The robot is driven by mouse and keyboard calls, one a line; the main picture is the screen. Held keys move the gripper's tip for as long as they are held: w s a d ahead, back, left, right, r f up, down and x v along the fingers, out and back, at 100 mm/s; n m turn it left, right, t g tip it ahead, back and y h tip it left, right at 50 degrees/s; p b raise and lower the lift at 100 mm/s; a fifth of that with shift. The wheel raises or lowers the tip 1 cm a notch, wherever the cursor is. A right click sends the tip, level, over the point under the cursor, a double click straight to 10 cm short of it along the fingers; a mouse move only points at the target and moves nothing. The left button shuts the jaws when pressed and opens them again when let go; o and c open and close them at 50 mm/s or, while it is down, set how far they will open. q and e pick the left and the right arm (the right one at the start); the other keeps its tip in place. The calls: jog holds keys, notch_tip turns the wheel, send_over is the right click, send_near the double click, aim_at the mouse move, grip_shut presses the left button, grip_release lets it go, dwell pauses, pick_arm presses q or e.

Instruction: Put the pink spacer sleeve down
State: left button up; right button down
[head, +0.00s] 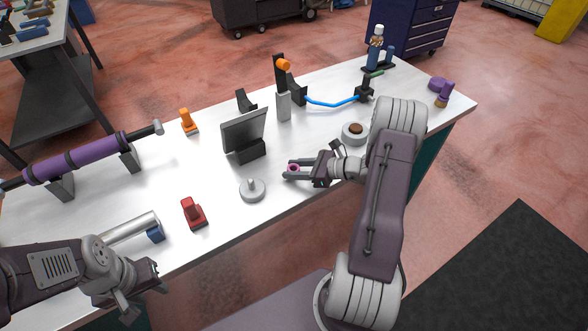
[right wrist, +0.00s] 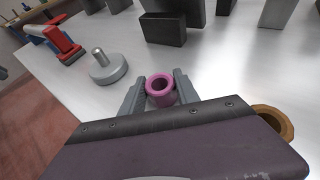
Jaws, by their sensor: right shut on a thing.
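The pink spacer sleeve (right wrist: 160,90) is a short hollow ring between the fingers of my right gripper (right wrist: 160,88), which is shut on it. In the head view the sleeve (head: 293,168) shows small between the fingertips of my right gripper (head: 290,171), near the front edge of the table. I cannot tell whether the sleeve touches the table top. My left gripper (head: 140,290) is at the lower left, off the table's front edge, and its fingers look apart.
A grey round base with a peg (head: 252,190) stands left of my right gripper. A dark-screened stand (head: 245,130) is behind it. Red (head: 194,213) and orange (head: 188,122) clamps stand further left. A round dish with a brown centre (head: 355,132) is behind my right wrist. Bare white table (head: 190,170) lies between.

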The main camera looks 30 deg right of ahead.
jog(key=shift+f, duration=0.15)
jog(key=c, duration=0.9)
grip_release()
